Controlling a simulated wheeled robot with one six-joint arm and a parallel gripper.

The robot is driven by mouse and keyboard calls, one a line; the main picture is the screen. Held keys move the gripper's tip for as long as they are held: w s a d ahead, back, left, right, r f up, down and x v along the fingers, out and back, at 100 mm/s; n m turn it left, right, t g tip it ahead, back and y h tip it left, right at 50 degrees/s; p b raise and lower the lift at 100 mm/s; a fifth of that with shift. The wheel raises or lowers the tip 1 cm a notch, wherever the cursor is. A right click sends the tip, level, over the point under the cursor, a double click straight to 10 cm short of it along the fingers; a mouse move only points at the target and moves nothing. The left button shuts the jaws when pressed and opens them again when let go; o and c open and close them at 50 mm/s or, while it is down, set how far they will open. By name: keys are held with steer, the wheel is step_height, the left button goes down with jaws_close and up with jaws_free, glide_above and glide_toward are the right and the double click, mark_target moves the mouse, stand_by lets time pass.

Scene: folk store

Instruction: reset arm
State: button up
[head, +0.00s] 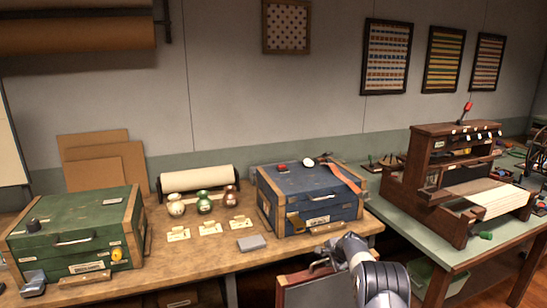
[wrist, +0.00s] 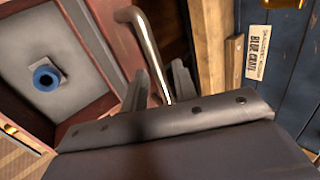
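My gripper (wrist: 160,75) shows in the wrist view with its two fingers apart. A curved metal handle (wrist: 143,37) passes between or just beyond them, and I see a gap on each side of it. Contact with the handle cannot be told. The handle is by a red-brown framed piece with a grey panel (wrist: 60,75) and a blue ring. In the head view my arm reaches down at the lower middle, in front of the bench edge, by a red-brown and grey case (head: 306,291). The fingertips are hard to make out there.
A blue crate (head: 338,211) stands close behind my arm at the bench's right end; its labelled side (wrist: 288,60) shows in the wrist view. A green crate (head: 75,238), three small jars (head: 204,203) and cards stand further left. A loom (head: 440,190) stands on the right table.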

steer(key=b+v, duration=0.2)
steer(key=v, duration=0.7)
steer(key=p+x, duration=0.2)
steer(key=x, duration=0.8)
steer(key=shift+f+p, duration=0.1)
steer(key=shift+p, duration=0.2)
steer(key=shift+s+d, duration=0.15)
steer(key=shift+s, duration=0.35)
steer(key=shift+s, duration=0.1)
